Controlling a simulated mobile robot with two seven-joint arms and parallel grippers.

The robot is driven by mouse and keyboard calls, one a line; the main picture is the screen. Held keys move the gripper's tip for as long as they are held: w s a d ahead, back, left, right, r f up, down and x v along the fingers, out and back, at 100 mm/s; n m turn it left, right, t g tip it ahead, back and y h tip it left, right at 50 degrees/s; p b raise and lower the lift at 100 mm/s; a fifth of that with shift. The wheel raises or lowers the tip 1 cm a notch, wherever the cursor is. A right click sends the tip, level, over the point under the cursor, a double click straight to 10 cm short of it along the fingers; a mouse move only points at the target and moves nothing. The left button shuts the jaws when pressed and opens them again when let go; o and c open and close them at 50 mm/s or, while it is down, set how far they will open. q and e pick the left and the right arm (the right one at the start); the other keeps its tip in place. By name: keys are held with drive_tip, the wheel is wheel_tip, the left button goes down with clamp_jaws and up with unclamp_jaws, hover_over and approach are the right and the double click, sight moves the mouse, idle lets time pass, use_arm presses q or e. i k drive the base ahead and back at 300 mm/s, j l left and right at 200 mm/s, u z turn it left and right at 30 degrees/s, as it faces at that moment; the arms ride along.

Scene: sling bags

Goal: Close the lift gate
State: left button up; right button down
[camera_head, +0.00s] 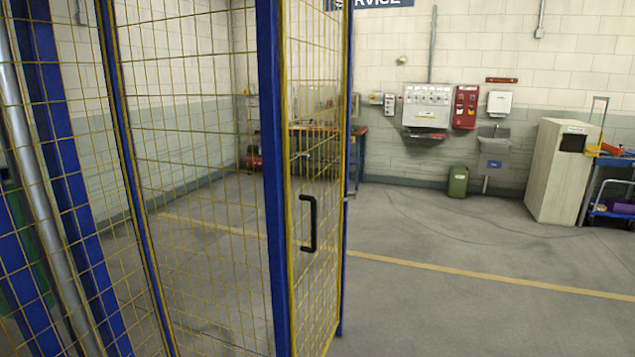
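The lift gate (325,275) is a narrow panel of yellow wire mesh with a yellow edge and a blue upright at its right side. It stands at an angle to the mesh fence (200,190), with open floor to its right. A black D-shaped handle (313,224) is fixed upright on the gate's mesh. A small latch-like piece (349,197) shows at the gate's right edge. Neither of my grippers is in view.
Blue posts (272,170) and a grey pole (35,180) stand at the left. Open concrete floor (430,300) with a yellow line lies to the right. A pale cabinet (555,175), a green bin (458,182) and a workbench (357,150) stand farther back.

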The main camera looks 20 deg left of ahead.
sight(282, 3)
drive_tip(key=i+l+u, duration=0.1)
drive_tip(key=i+u, duration=0.2)
drive_tip(key=i+l+u, duration=0.3)
drive_tip(key=i, duration=0.2)
drive_tip(key=i+l+u, duration=0.15)
drive_tip(key=i+u, duration=0.15)
drive_tip(key=i, duration=0.1)
